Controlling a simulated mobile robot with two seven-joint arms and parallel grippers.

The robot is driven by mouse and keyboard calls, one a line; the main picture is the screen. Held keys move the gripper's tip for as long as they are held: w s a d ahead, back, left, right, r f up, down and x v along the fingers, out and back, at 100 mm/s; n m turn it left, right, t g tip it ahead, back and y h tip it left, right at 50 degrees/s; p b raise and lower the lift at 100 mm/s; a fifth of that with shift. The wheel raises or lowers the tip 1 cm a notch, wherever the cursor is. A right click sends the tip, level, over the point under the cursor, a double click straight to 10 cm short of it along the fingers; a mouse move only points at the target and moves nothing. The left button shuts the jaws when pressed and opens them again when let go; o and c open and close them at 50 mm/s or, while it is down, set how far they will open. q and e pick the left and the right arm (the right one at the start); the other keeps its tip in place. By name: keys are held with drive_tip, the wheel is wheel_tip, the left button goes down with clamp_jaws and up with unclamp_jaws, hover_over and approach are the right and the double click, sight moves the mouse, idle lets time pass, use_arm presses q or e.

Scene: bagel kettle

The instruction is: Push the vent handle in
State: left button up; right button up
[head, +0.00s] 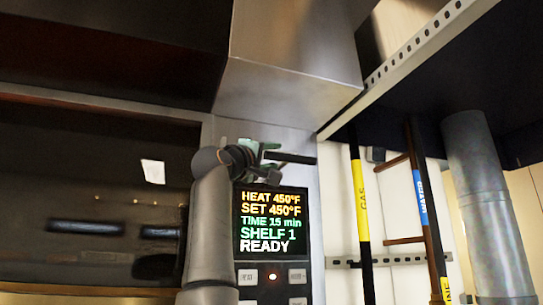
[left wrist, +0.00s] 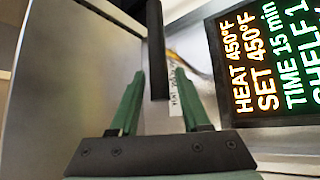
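The vent handle is a black bar (head: 290,157) sticking out beside the oven's display panel, below the steel hood. In the left wrist view the bar (left wrist: 157,50) runs down from the top edge, and its end lies between my fingers. A small white label reading "VENT" (left wrist: 180,98) is partly hidden behind a finger. My left gripper (head: 264,158) is at the handle, with its green fingers (left wrist: 159,76) apart on either side of the bar. I see gaps at both sides; whether a finger touches it is unclear. My right gripper is out of view.
The lit display (head: 271,222) reads READY, with buttons below it. The steel hood (head: 290,75) overhangs above. A yellow gas pipe (head: 361,195), a blue-banded water pipe (head: 420,195) and a thick grey duct (head: 482,200) stand to the right. The dark oven front (head: 80,180) is left.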

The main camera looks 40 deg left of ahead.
use_arm(q)
clamp_jaws()
idle(1.1)
